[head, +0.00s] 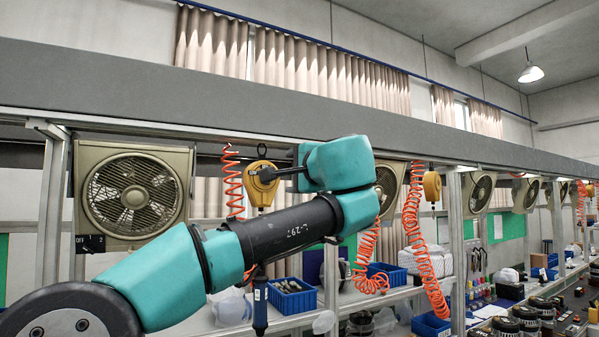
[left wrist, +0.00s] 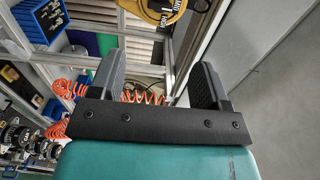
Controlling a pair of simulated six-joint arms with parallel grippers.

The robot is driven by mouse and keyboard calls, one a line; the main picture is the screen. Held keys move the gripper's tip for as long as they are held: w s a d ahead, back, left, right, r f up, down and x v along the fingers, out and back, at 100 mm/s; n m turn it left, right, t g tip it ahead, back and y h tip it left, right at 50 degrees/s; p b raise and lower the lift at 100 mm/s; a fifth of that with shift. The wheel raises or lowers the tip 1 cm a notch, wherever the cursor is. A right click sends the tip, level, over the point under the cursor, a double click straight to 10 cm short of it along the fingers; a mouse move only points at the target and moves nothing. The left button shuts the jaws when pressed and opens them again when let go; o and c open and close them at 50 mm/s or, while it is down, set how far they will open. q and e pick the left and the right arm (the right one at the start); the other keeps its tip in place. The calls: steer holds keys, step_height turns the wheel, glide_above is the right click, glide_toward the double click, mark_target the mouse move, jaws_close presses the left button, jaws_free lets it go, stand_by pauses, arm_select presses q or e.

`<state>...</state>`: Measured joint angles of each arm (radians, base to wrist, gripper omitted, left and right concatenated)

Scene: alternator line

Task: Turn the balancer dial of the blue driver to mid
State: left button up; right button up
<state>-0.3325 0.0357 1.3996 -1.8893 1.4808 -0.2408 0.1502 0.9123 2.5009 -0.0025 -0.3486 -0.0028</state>
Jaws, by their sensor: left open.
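The yellow balancer (head: 262,194) hangs from a hook under the overhead rail in the head view. The blue driver (head: 260,310) hangs below it; my left arm hides the stretch between them. My left gripper (head: 267,174) is at the balancer's front in the head view, and whether it touches cannot be told. In the left wrist view my left gripper (left wrist: 157,65) is open with nothing between its fingers. A yellow balancer body (left wrist: 152,12) with dark lettering is cut off at the top, beyond the fingertips. The dial's setting cannot be read. My right gripper is not in view.
A coiled orange hose (head: 232,182) hangs just left of the balancer; a longer one (head: 412,220) hangs further right. A fan (head: 131,197) is at left. Another yellow balancer (head: 432,187) hangs at right. Blue bins (head: 292,297) sit on the shelf below.

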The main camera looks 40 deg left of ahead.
arm_select(q)
steer(key=shift+v, duration=0.9)
